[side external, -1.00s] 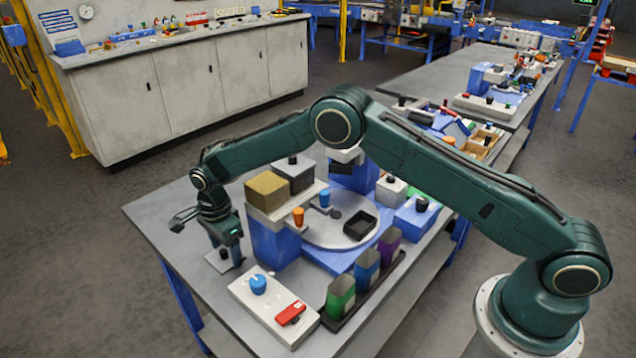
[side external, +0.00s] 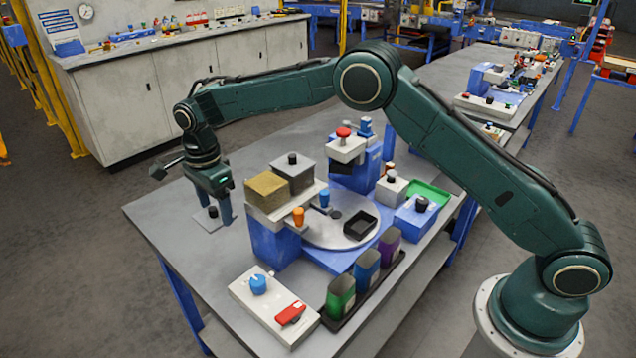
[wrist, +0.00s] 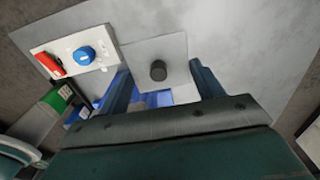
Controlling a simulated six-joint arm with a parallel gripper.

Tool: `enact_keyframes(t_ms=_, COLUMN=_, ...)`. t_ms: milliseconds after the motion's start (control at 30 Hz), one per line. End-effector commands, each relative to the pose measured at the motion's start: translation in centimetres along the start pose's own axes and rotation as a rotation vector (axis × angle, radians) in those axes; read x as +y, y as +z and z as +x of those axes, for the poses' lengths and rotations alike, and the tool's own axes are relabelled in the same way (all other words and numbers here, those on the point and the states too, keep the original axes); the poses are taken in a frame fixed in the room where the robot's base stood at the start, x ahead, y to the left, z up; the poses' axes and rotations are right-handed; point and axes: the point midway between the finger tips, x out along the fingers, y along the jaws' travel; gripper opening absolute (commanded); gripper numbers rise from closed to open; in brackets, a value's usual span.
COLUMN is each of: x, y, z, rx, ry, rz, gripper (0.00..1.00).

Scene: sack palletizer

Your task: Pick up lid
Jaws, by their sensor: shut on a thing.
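The lid (side external: 203,222) is a thin grey square plate with a black knob on top. It is at the table's far left part, and in the wrist view the lid (wrist: 140,50) lies between my fingers with its knob near the middle. My gripper (side external: 215,212) points down and is shut on the lid, one finger on either side. In the wrist view my gripper (wrist: 158,76) shows both dark blue fingers at the plate's sides. The lid appears raised above the table; the exact height is hard to tell.
A control panel (side external: 272,303) with a blue knob and red switch sits in front. The tabletop's left side (side external: 165,222) is clear.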

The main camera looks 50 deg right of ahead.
Motion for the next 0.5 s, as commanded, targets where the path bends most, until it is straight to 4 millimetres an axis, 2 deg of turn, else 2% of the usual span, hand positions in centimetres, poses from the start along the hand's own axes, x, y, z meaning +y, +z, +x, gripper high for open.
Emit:
enact_keyframes(t_ms=33, x=-0.1, y=0.0, z=-1.2, rx=-0.001, ry=-0.003, rz=0.0, gripper=0.44)
enact_keyframes(t_ms=200, x=-0.1, y=0.0, z=-4.2, rx=-0.001, ry=-0.003, rz=0.0, gripper=0.44)
enact_keyframes(t_ms=333, x=-0.1, y=0.0, z=-5.8, rx=-0.001, ry=-0.002, rz=0.0, gripper=0.44)
enact_keyframes(t_ms=500, x=0.0, y=0.0, z=-7.0, rx=0.0, ry=0.0, rz=0.0, gripper=0.44)
